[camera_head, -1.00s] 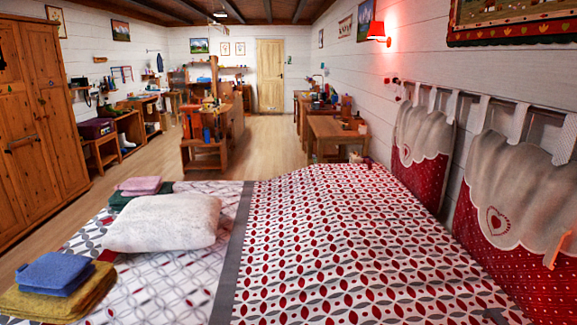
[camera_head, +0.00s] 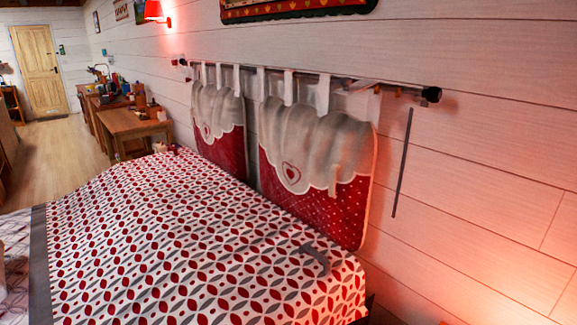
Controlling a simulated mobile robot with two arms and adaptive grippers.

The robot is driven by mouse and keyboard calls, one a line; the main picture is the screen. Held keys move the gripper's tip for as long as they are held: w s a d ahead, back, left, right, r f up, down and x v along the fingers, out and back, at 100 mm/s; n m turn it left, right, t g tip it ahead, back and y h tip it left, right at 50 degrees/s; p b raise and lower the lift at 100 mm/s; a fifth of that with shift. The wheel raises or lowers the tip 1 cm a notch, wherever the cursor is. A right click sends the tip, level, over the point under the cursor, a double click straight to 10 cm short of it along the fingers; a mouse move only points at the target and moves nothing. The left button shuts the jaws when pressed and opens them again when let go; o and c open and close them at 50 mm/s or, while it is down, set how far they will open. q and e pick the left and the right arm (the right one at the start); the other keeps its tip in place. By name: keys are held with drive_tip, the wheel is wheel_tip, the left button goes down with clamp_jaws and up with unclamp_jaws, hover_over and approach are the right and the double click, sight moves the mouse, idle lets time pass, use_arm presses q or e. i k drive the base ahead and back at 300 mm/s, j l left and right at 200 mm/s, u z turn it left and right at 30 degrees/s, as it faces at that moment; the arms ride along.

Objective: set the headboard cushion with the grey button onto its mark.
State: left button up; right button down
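Two headboard cushions hang by white loops from a dark rod (camera_head: 310,78) on the right wall. The far cushion (camera_head: 225,150) and the near cushion (camera_head: 318,205) are red below, with a pale scalloped top and a heart. The near one also has a peach-coloured strip on its front. I cannot make out a grey button on either. A thin grey strip (camera_head: 402,163) is on the wall right of the near cushion, and a grey angled strip (camera_head: 315,258) lies on the bed in front of it. I cannot tell which is the mark. Neither gripper is clearly in view.
The bed (camera_head: 170,240) with its red, white and grey patterned cover fills the lower left and middle, below the cushions. A wooden table (camera_head: 132,124) with small items stands beyond it. The wall right of the rod is mostly bare. A red lamp (camera_head: 155,11) glows above.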

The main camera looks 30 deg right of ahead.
sight(319, 166)
drive_tip(key=z, duration=1.2)
drive_tip(key=i+u, duration=0.15)
drive_tip(key=u, duration=0.3)
drive_tip(key=i+u, duration=0.2)
drive_tip(key=u, duration=0.25)
